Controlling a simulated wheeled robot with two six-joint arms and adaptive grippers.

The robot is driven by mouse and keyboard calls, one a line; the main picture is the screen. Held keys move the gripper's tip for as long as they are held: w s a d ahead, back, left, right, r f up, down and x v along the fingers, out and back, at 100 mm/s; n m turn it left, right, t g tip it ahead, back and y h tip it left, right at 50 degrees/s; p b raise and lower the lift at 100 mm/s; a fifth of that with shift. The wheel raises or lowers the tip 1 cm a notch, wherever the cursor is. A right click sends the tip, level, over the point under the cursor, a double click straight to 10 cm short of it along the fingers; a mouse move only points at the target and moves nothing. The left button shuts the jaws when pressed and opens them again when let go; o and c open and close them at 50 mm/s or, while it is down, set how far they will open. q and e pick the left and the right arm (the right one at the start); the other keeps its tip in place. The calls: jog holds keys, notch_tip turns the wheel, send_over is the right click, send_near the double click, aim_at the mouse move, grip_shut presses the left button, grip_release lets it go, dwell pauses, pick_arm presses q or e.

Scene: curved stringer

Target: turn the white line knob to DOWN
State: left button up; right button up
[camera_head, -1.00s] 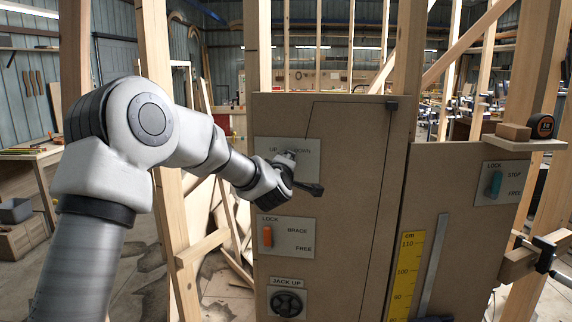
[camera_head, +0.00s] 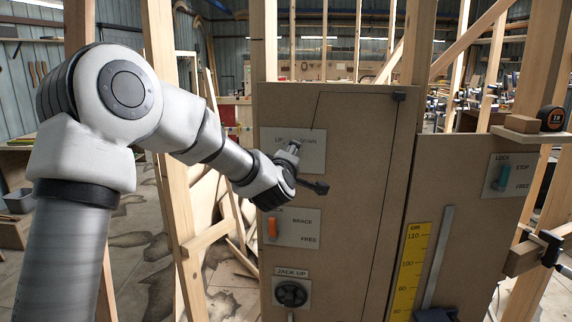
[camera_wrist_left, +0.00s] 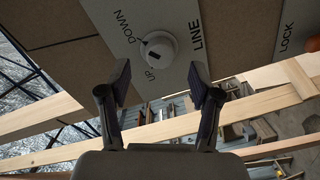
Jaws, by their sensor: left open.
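The white line knob (camera_wrist_left: 158,50) sits on the grey LINE plate (camera_wrist_left: 190,18) in the left wrist view. DOWN is printed to its upper left and UP below it. In the head view the plate (camera_head: 315,162) is at the panel's upper left, and my gripper hides most of the knob area. My left gripper (camera_head: 305,168) is open; in the left wrist view its fingers (camera_wrist_left: 160,75) stand wide apart, one on each side below the knob, without gripping it. My right gripper is not in view.
Below the LINE plate is a LOCK/BRACE/FREE plate with an orange lever (camera_head: 272,229), then a JACK UP dial (camera_head: 291,293). A teal lever (camera_head: 502,178) is on the right panel beside a yellow scale (camera_head: 409,270). Wooden studs (camera_head: 265,40) stand around the panels.

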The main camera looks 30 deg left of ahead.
pick_arm(q)
jog(key=v, duration=0.7)
jog(key=shift+s, duration=0.2)
jog(key=shift+d, duration=0.1)
jog(key=s+d+f+m+g+h+b, duration=0.1)
jog(key=s+d+f+m+g, duration=0.1)
jog(key=f, duration=1)
jog(key=s+d+f+m+g+h, duration=0.1)
jog(key=f+g, duration=0.1)
jog(key=f, duration=1)
jog(key=s+d+f+m+g+h+b, duration=0.1)
jog(key=s+d+f+m+g, duration=0.1)
jog(key=f, duration=1)
jog(key=s+d+f+m+g+h, duration=0.1)
jog(key=s+d+f+m+g, duration=0.1)
jog(key=s+f, duration=0.55)
jog(key=s+d+f+m+g+h, duration=0.1)
jog(key=s+d+f+m+g, duration=0.15)
jog(key=s+f, duration=0.55)
jog(key=s+d+f+m+g, duration=0.1)
jog(key=s+f+m, duration=0.1)
jog(key=s, duration=0.3)
jog(key=s+d+f+m+g+h, duration=0.1)
jog(key=s+d+f+m+g, duration=0.1)
jog(key=s, duration=0.3)
jog(key=s+d+f+m+g+h+b, duration=0.1)
jog(key=s+d+f+m+g, duration=0.1)
jog(key=s+m, duration=0.2)
jog(key=shift+s+m, duration=0.35)
jog(key=shift+s, duration=0.5)
